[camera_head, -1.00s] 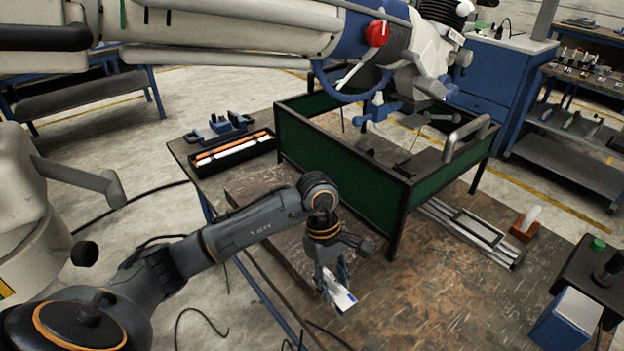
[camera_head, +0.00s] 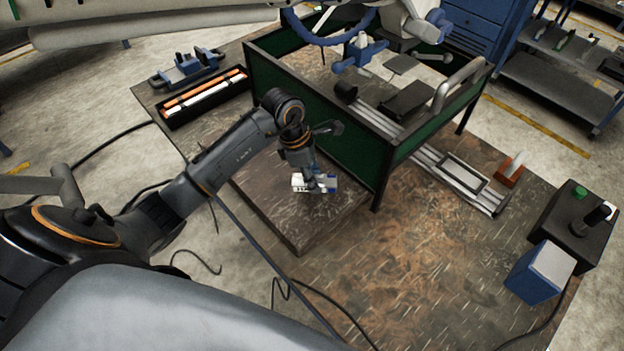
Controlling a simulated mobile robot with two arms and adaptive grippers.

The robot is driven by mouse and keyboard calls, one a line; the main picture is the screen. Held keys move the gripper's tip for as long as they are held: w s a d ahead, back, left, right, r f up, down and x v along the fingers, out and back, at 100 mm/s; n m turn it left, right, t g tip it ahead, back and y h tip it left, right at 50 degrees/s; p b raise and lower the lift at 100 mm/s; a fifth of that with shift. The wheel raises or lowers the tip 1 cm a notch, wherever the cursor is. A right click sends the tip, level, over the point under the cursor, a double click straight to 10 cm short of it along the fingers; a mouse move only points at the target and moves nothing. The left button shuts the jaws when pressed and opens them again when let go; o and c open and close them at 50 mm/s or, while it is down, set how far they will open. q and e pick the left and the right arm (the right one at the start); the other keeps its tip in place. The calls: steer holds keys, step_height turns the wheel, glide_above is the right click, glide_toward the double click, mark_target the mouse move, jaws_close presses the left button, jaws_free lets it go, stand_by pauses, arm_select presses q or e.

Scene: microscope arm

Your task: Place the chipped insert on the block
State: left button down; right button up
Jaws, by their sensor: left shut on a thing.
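My left gripper (camera_head: 315,176) points down over the brown slab on the near left of the workbench. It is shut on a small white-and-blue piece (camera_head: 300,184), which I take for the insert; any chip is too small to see. The thick brown slab (camera_head: 290,220) has a flat, worn top and may be the block. The held piece is over its top, near its right part; I cannot tell whether it touches. My right gripper is not in view.
A green-walled, black-framed enclosure (camera_head: 320,135) stands close behind and right of the gripper. A black tray (camera_head: 205,103) with orange and white bars lies at the back left. A blue box (camera_head: 540,272) and a dark control box (camera_head: 575,225) stand at right. The front bench is clear.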

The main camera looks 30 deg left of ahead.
arm_select(q)
step_height(320, 180, down, 4)
steer(key=shift+r+p, duration=0.25)
steer(key=shift+p, duration=0.25)
steer(key=shift+f, duration=0.1)
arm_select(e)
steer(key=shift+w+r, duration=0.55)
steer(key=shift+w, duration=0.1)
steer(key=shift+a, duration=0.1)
arm_select(q)
steer(key=shift+w+f, duration=0.1)
steer(key=c, duration=0.8)
jaws_free()
steer(key=shift+c, duration=0.2)
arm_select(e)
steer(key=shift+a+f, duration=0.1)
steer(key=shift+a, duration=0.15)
